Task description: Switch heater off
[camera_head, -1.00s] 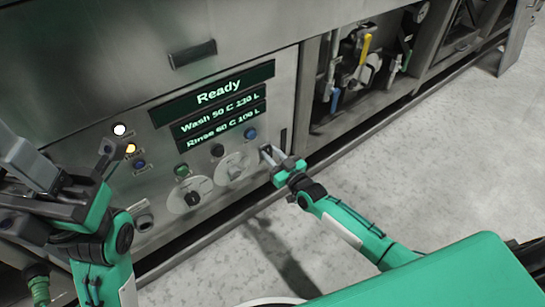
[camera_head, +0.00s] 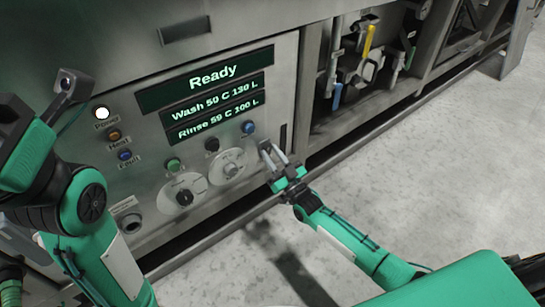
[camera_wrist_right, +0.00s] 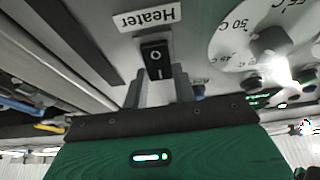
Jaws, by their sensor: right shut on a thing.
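The heater switch (camera_wrist_right: 155,58) is a black rocker with white O and I marks, beside a white "Heater" label (camera_wrist_right: 146,18). My right gripper (camera_wrist_right: 157,90) has a finger on each side of the switch and is shut on it. In the head view, my right gripper (camera_head: 272,152) is at the panel's lower right, its fingers largely covering the switch. The Heat lamp (camera_head: 114,134) looks dull orange, not glowing. My left gripper (camera_head: 68,88) is at the upper left, partly in view; its fingers cannot be made out.
The display (camera_head: 208,76) reads Ready, Wash 50 C 130 L and Rinse 59 C 100 L. Two dials (camera_head: 185,197) and several buttons are near my right gripper. An open bay with pipes and a yellow lever (camera_head: 369,41) is to the right. The floor in front is clear.

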